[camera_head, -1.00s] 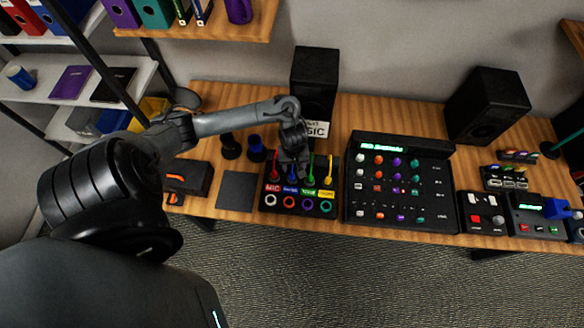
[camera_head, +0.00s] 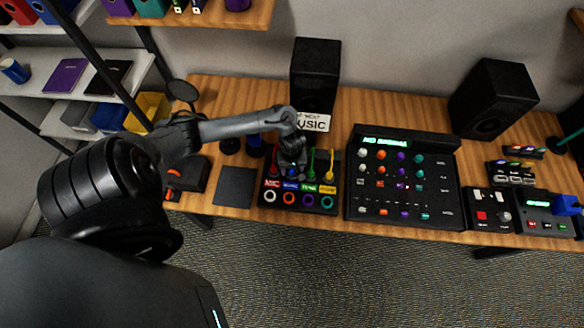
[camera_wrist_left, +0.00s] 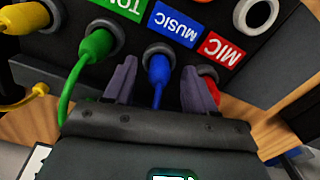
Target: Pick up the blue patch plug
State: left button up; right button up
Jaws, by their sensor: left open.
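The blue patch plug (camera_wrist_left: 158,70) stands in the socket by the blue MUSIC label (camera_wrist_left: 173,25) in the left wrist view, its cable running down toward my gripper body. My left gripper (camera_wrist_left: 158,85) is open, with one finger on each side of the blue plug. I cannot tell whether the fingers touch it. In the head view my left gripper (camera_head: 292,172) is over the patch box (camera_head: 265,203) and mostly hides the blue plug. My right gripper is not in view.
The green plug (camera_wrist_left: 95,45) and its cable are close beside one finger. A red plug (camera_wrist_left: 208,72) is partly hidden behind the other finger. A yellow plug (camera_wrist_left: 38,92) is farther left. The mixer panel (camera_head: 352,190) stands right of the patch box; a dark pad (camera_head: 235,187) lies left.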

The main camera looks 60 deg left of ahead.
pick_arm(q)
jog(key=shift+f, duration=0.5)
grip_shut()
jog(key=shift+r, duration=0.1)
